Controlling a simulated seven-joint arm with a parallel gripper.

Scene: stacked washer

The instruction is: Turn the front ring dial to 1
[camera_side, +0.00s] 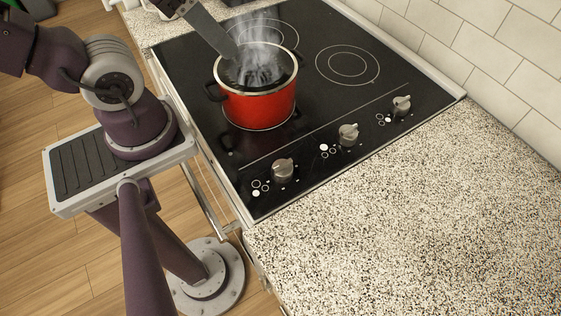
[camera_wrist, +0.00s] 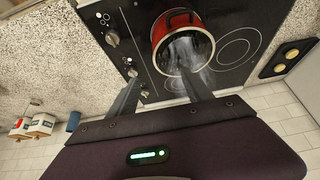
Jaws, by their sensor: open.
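Three silver dials sit in a row on the black glass cooktop (camera_side: 330,95). The one nearest the front edge (camera_side: 283,170) also shows in the wrist view (camera_wrist: 113,38); the middle dial (camera_side: 348,134) and the dial nearest the tiled wall (camera_side: 402,105) lie beyond it. Small ring marks and white dots lie beside the dials; numbers are too small to read. My gripper (camera_wrist: 160,76) is open and empty, with its two grey fingers apart in the wrist view. In the side view a finger (camera_side: 210,32) shows above the pot, away from the front dial.
A red pot (camera_side: 258,108) steams on the cooktop beside the dials, under my gripper. A tiled wall (camera_side: 500,50) stands behind. White canisters (camera_wrist: 38,127) and a blue item (camera_wrist: 73,121) stand at left in the wrist view.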

